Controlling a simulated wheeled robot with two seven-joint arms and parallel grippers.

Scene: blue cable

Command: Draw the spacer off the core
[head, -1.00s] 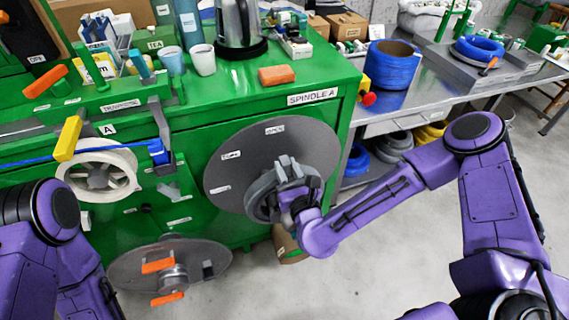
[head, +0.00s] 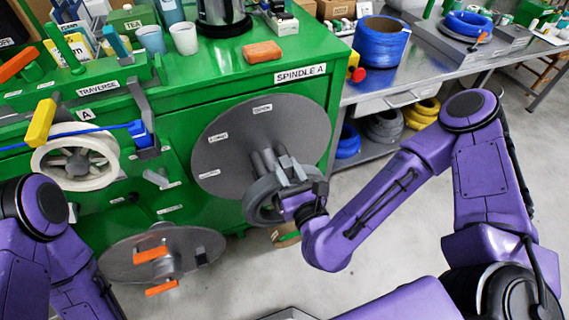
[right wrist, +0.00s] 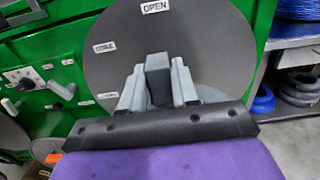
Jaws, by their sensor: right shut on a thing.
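The spacer, a thick grey ring (head: 255,204), is in front of the large grey disc (head: 225,155) of Spindle A in the head view. The core, a cluster of grey segments (head: 268,166), stands out from the disc, with a stretch showing between disc and ring. I cannot tell whether the core's end is still inside the ring. My right gripper (head: 291,194) is shut on the ring's upper right rim. My left gripper is out of view.
The green cabinet (head: 310,110) stands behind the disc, with an orange block (head: 262,52) on top. A lower disc with orange handles (head: 150,254) is at left. Blue cable spools (head: 380,45) sit on the right bench. Floor in front of the spindle is open.

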